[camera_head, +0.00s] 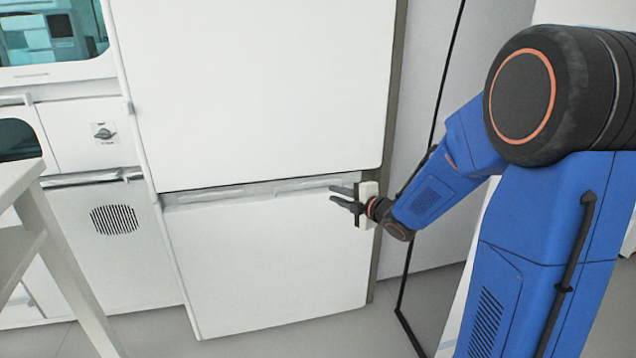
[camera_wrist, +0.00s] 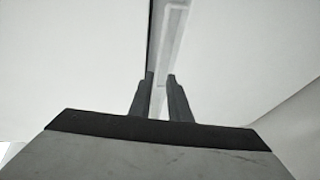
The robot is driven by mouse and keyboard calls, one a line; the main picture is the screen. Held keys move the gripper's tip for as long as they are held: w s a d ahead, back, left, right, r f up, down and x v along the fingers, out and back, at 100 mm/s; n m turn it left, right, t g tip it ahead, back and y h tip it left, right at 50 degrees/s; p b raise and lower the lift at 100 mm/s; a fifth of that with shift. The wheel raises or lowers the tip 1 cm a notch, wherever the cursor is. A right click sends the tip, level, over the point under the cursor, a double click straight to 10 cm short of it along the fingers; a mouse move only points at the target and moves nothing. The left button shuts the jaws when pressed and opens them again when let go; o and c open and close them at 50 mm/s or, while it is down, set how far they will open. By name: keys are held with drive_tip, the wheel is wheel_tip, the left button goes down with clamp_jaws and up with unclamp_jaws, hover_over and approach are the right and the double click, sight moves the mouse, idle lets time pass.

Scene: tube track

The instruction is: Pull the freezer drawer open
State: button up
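The freezer drawer (camera_head: 270,260) is the white lower front of the tall white unit in the head view, below a larger white upper door (camera_head: 260,85). A recessed grip strip (camera_head: 250,192) runs along its top edge. The drawer front looks flush with the door above. My gripper (camera_head: 338,195) is at the right end of this strip, with its two dark fingers apart. In the wrist view the fingers (camera_wrist: 161,78) are open, with the pale strip (camera_wrist: 172,35) showing between and beyond them. I cannot tell whether the fingertips touch the drawer.
White cabinets with a knob (camera_head: 104,132) and a round vent (camera_head: 114,220) stand at the left. A white table leg (camera_head: 65,265) is at the near left. A dark-framed panel (camera_head: 440,230) stands right of the freezer, close to my arm. Grey floor lies in front.

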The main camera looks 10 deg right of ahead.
sight(307, 184)
drive_tip(key=x, duration=1.7)
drive_tip(key=shift+s, duration=0.1)
drive_tip(key=shift+f, duration=0.1)
clamp_jaws()
